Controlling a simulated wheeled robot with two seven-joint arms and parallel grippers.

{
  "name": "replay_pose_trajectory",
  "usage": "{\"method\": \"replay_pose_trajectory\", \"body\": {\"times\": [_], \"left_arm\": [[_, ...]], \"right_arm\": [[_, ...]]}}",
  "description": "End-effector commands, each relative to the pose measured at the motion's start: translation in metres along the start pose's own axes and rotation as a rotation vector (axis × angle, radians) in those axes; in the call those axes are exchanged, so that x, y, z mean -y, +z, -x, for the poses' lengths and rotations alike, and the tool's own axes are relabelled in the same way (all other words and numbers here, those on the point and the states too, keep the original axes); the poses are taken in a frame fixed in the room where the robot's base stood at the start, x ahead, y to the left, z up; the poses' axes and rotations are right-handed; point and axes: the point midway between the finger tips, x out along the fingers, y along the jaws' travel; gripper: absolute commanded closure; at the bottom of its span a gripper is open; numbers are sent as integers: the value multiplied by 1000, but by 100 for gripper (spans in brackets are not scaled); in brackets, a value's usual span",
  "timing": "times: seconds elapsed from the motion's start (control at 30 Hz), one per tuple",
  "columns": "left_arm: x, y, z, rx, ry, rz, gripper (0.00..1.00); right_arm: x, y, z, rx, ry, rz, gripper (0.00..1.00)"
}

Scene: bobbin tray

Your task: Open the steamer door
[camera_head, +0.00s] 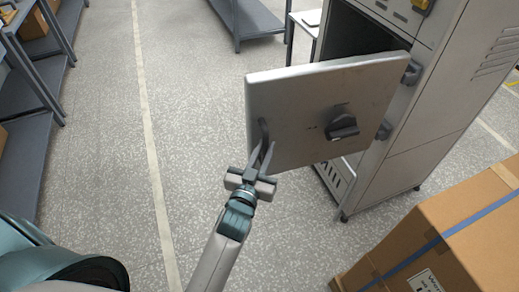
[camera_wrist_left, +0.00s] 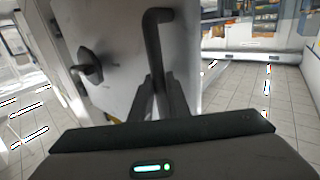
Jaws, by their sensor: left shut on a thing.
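The steamer door (camera_head: 300,102) is a flat grey metal panel, swung wide open on hinges at its right edge. A dark knob (camera_head: 343,127) sits on its face, and a dark bar handle (camera_head: 264,132) is near its free left edge. My left gripper (camera_head: 262,160) is shut on the lower part of the handle. In the left wrist view, the fingers (camera_wrist_left: 158,95) close around the handle (camera_wrist_left: 154,50), with the door (camera_wrist_left: 120,50) behind. The steamer cabinet (camera_head: 425,120) stands at the right with its dark opening (camera_head: 362,35) partly showing. My right gripper is not in view.
A cardboard box (camera_head: 440,245) stands at the lower right, near the cabinet. Grey shelves (camera_head: 40,75) run along the left, and another rack (camera_head: 245,20) is at the back. The speckled floor left of the door is clear.

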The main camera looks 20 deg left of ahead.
Motion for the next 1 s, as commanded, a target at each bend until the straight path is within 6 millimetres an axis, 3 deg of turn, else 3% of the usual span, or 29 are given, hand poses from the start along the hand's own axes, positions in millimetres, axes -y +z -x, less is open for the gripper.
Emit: {"method": "replay_pose_trajectory", "body": {"times": [0.47, 0.5, 0.57, 1.0], "left_arm": [[-7, -6, -3, -14, 4, 4, 100], [-7, -6, -3, -14, 4, 4, 80], [-7, -6, -3, -13, 3, 4, 66], [-3, -3, -3, -5, -2, 2, 66]], "right_arm": [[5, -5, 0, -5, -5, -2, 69], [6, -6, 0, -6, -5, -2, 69], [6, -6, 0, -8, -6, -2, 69], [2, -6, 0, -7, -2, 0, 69]]}}
